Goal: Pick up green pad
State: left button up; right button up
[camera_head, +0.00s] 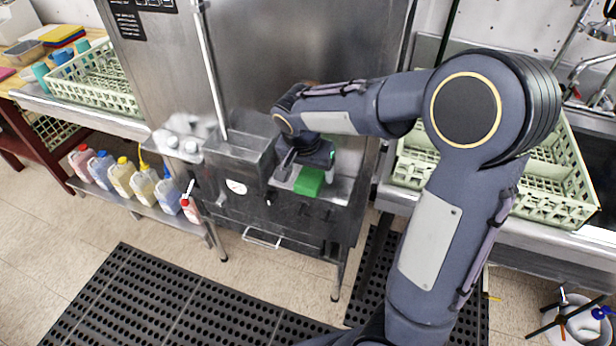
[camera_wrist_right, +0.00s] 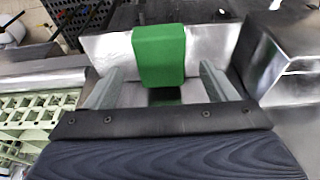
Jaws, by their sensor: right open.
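The green pad (camera_head: 309,181) lies on a steel ledge at the front of the dish machine in the head view. In the right wrist view the green pad (camera_wrist_right: 160,56) stands out ahead, between the lines of the two fingers. My right gripper (camera_head: 287,170) is just left of the pad in the head view. In the right wrist view my right gripper (camera_wrist_right: 158,85) is open, with one finger on each side and nothing clearly held. The pad's lower end comes close to the space between the fingers; I cannot tell whether they touch it. My left gripper is not in view.
A steel box with a dial (camera_head: 236,187) stands left of the pad. Several bottles (camera_head: 144,181) line a low shelf at left. A green dish rack (camera_head: 554,179) sits on the right counter, another (camera_head: 97,84) on the left. Black mats (camera_head: 170,300) cover the floor.

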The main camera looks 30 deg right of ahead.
aim_at(310, 176)
jog(key=x, duration=0.3)
jog(key=shift+w+f, duration=0.1)
jog(key=shift+c, duration=0.2)
jog(key=c, duration=1)
jog(key=shift+r, duration=0.5)
notch_tip(310, 176, up, 2)
jog(key=shift+r, duration=0.1)
jog(key=s+a+r, duration=0.2)
jog(key=s+r, duration=0.1)
jog(key=s, duration=0.1)
jog(key=s+a+r+b, duration=0.1)
jog(key=s+a+r, duration=0.1)
jog(key=s+r, duration=0.1)
jog(key=s+a+r+b, duration=0.1)
jog(key=s+a+r, duration=0.1)
jog(key=s+r, duration=0.2)
jog(key=shift+s, duration=0.9)
